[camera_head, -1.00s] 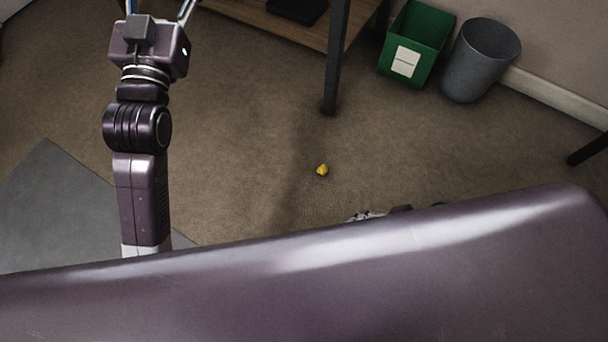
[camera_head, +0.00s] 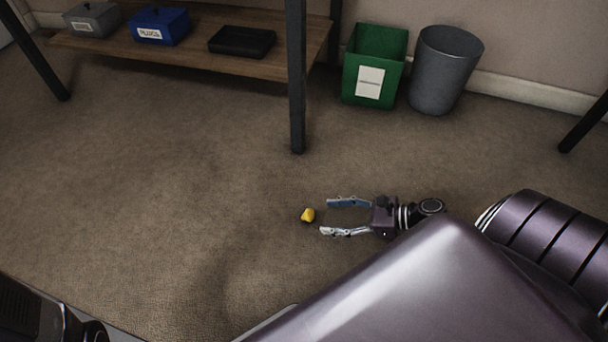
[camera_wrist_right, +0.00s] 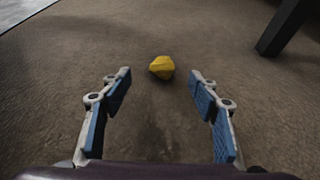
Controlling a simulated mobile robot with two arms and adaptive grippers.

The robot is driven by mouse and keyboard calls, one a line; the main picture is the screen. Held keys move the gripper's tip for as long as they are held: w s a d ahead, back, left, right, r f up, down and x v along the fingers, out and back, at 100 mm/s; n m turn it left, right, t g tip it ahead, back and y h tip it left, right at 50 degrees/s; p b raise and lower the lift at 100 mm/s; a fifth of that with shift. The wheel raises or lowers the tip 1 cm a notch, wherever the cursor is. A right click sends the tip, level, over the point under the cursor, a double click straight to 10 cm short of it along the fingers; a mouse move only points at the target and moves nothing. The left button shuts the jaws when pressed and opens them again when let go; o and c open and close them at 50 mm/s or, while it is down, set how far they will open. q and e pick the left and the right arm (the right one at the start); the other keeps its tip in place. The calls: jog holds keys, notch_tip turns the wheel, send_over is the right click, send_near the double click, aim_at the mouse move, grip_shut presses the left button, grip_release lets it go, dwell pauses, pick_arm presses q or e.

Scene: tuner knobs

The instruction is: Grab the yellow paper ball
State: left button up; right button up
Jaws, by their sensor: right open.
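The yellow paper ball (camera_head: 308,215) lies on the brown carpet in the head view, just left of my right gripper's fingertips. My right gripper (camera_head: 336,217) is open and empty, its two fingers pointing left toward the ball. In the right wrist view the ball (camera_wrist_right: 161,67) sits ahead of the open fingers (camera_wrist_right: 160,82), centred between them and a little beyond their tips. The ball is on the floor and apart from both fingers. My left gripper is not in view.
A table leg (camera_head: 296,80) stands behind the ball, under a wooden shelf (camera_head: 190,52) with boxes and a black tray. A green bin (camera_head: 393,88) and a grey bin (camera_head: 441,70) stand by the wall. The carpet left of the ball is clear.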

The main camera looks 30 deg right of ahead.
aim_at(314, 216)
jog(key=b+x, duration=0.4)
jog(key=x, duration=0.1)
jog(key=shift+w+f+b, duration=0.15)
jog(key=shift+f+b, duration=0.2)
jog(key=shift+w+a, duration=0.25)
jog(key=c, duration=0.8)
